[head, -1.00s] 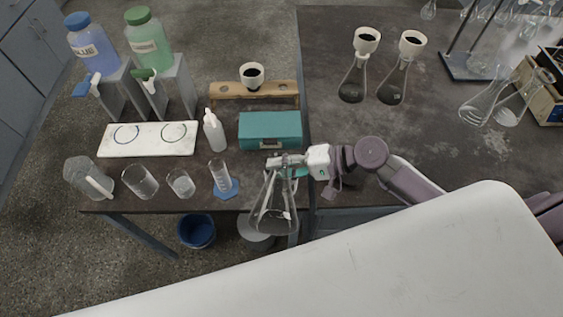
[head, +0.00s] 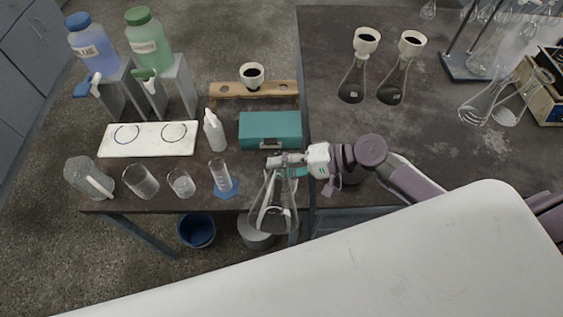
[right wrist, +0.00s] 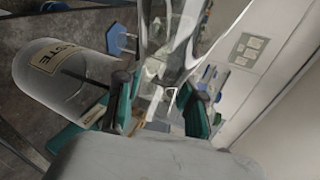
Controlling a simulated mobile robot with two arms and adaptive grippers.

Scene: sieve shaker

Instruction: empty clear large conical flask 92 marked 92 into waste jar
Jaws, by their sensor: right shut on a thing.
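My right gripper (head: 287,165) is shut on the neck of a clear large conical flask (head: 270,208). The flask hangs nearly upright, base down, at the table's front edge. Its marking and contents cannot be made out. In the right wrist view the flask (right wrist: 172,35) rises between the teal fingers of my right gripper (right wrist: 160,108). A clear waste jar (right wrist: 38,72) with a "WASTE" label stands to the left of the fingers, apart from the flask. I cannot pick the jar out in the head view. My left gripper is not in view.
A teal box (head: 270,128) stands behind the gripper. A graduated cylinder (head: 220,178), beakers and a wash bottle (head: 214,133) are to the left. Two flasks with funnels (head: 353,82) stand at the back. A blue bucket (head: 197,231) and grey bin (head: 254,238) are below.

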